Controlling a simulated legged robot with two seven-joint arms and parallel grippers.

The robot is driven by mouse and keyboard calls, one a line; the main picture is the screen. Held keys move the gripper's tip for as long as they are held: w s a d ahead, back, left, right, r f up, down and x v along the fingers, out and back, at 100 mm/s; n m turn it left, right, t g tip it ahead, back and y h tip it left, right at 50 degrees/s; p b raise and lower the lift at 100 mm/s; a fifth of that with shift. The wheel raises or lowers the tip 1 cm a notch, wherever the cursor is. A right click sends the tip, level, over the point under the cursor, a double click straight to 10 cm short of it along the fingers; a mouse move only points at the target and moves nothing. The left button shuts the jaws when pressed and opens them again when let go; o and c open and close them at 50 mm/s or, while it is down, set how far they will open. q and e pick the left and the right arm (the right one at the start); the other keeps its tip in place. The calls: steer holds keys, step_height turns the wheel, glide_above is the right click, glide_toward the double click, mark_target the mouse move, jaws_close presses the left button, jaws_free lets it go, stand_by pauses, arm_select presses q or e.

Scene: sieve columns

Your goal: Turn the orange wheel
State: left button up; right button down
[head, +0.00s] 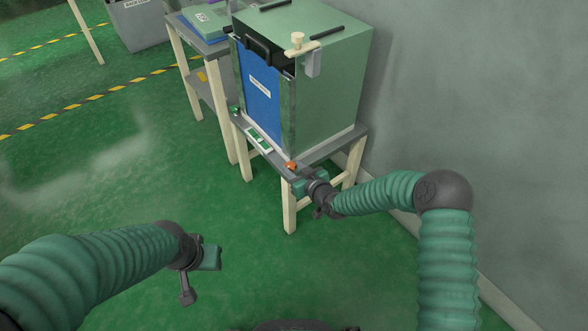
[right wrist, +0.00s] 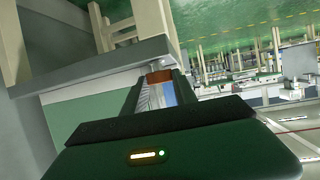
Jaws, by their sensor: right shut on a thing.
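The orange wheel (head: 290,165) is small and sits at the near corner of the stand, beside the green cabinet (head: 335,90) with the blue front. My right gripper (head: 296,171) is shut on it from the near side. In the right wrist view, the orange wheel (right wrist: 160,76) shows between the ends of the two dark fingers, and much of it is hidden by them. My left gripper (head: 203,262) hangs over the floor at the lower left, away from the cabinet. Its jaw opening cannot be made out.
The grey-topped stand (head: 318,150) has pale legs. A green button (head: 235,110) and a small panel (head: 259,140) are along its front edge. A second table (head: 205,45) stands behind to the left. A grey wall (head: 480,120) closes the right side. The green floor at left is clear.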

steer(key=shift+s+a+r+m+t+h+p, duration=0.1)
steer(key=shift+a+m+t+h+p, duration=0.1)
steer(key=shift+m+h+p, duration=0.3)
steer(key=shift+a+r+m+t+h+p, duration=0.1)
steer(key=shift+m+t+h+p, duration=0.15)
steer(key=shift+p, duration=0.45)
steer(key=shift+a+m+t+h+p, duration=0.25)
steer(key=shift+m+t+h+p, duration=0.1)
steer(key=shift+m+h+p, duration=0.85)
steer(key=m+h+p, duration=0.1)
steer(key=m+h, duration=0.1)
steer(key=shift+a+f+h, duration=0.1)
steer(key=shift+a+h, duration=0.05)
steer(key=shift+h, duration=0.2)
steer(key=shift+a+f+m+h, duration=0.1)
steer(key=shift+a+m+h, duration=0.05)
steer(key=shift+m+h, duration=0.85)
steer(key=c, duration=1)
jaws_free()
steer(key=shift+o, duration=0.2)
